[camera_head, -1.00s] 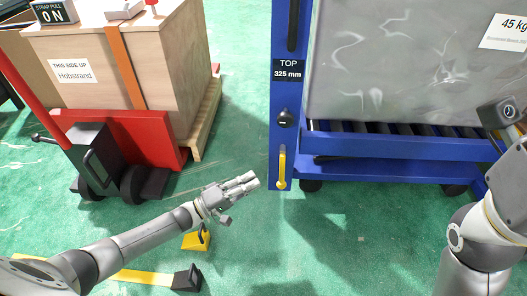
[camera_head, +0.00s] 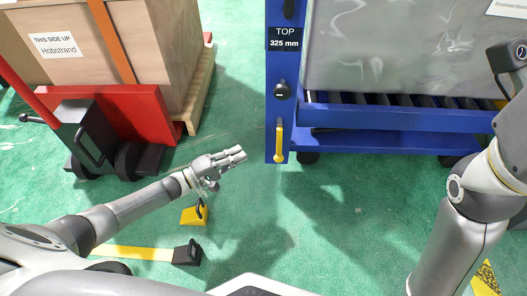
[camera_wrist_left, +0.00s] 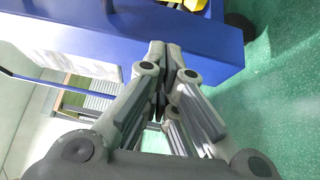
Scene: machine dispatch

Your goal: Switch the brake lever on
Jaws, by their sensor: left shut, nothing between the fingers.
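A yellow lever (camera_head: 279,143), which looks like the brake lever, hangs down on the blue post (camera_head: 272,120) of the blue roller stand. My left gripper (camera_head: 242,154) is shut and empty. In the head view it lies just left of the lever's lower end, with a gap between them. In the left wrist view my closed fingertips (camera_wrist_left: 160,48) appear against the blue post (camera_wrist_left: 205,45), and a yellow part (camera_wrist_left: 190,4) shows at the top edge. My right arm is at the right edge; its gripper is out of frame.
A black knob (camera_head: 282,91) sits above the lever. The blue stand (camera_head: 380,142) carries a large grey wrapped load (camera_head: 400,50). At left stand a red pallet truck (camera_head: 120,110) and a wooden crate (camera_head: 165,60). A yellow wedge (camera_head: 194,215) lies on the open green floor.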

